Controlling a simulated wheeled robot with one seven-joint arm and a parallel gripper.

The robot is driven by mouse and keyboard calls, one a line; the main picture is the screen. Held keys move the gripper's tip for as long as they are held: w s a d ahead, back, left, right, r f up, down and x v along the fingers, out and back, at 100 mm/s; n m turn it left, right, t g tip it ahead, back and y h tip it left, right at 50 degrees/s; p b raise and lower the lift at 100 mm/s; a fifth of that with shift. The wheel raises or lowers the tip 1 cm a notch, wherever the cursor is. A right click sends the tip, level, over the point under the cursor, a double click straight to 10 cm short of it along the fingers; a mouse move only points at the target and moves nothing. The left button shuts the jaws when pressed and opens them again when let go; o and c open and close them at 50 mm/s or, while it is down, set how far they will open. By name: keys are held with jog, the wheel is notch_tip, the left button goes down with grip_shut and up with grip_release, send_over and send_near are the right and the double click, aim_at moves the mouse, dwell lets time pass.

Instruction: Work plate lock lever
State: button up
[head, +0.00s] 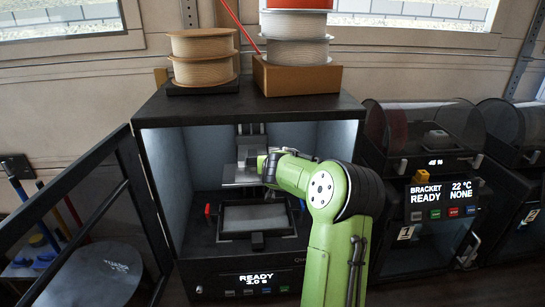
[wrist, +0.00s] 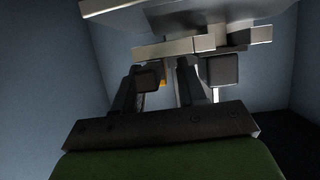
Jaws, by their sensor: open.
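The printer cabinet (head: 180,107) stands with its door (head: 103,205) swung open to the left. Inside, the grey metal plate assembly (head: 240,173) hangs from a rear column, above a dark-rimmed vat (head: 253,218). My arm reaches in from the front right, and its wrist hides the right side of the plate assembly. In the wrist view my gripper (wrist: 186,76) is open, fingers apart, just below a metal crossbar (wrist: 175,46) under the plate block (wrist: 205,14). I cannot tell whether they touch. The lock lever is not clearly identifiable; a small orange patch (wrist: 163,83) shows between the fingers.
The display (head: 256,277) reads READY. Spools (head: 203,58) and a cardboard box (head: 297,78) stand on the cabinet. Red (head: 208,209) and blue (head: 302,204) parts flank the vat. Other printers (head: 425,150) stand close on the right. The cabinet walls (wrist: 80,75) bound the space.

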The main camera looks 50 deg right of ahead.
jog(key=shift+c, duration=0.3)
grip_shut()
